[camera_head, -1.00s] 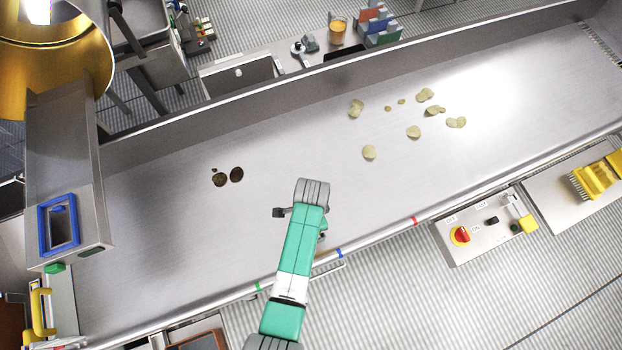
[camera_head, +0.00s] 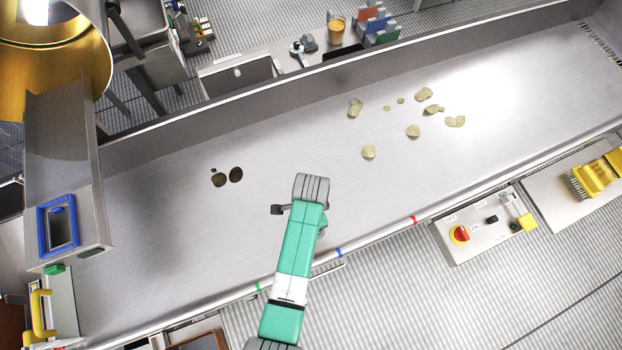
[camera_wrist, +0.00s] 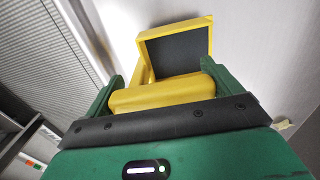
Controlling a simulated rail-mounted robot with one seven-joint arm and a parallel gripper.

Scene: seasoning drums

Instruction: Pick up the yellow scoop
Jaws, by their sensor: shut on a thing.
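The yellow scoop (camera_wrist: 150,97) is in the wrist view. Its thick yellow handle lies between the two green fingers of my gripper (camera_wrist: 165,78), which is shut on it. Beyond the fingers is the scoop's square yellow rim around a dark inside. In the head view my green and white arm reaches up over the near edge of the conveyor trough. My gripper and the scoop are hidden in that view.
The long steel trough (camera_head: 200,245) holds several pale chips (camera_head: 368,152) and two dark round pieces (camera_head: 236,174). A control box with a red knob (camera_head: 460,233) and a yellow brush (camera_head: 594,180) are at right. A blue-framed steel chute (camera_head: 42,225) stands at left.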

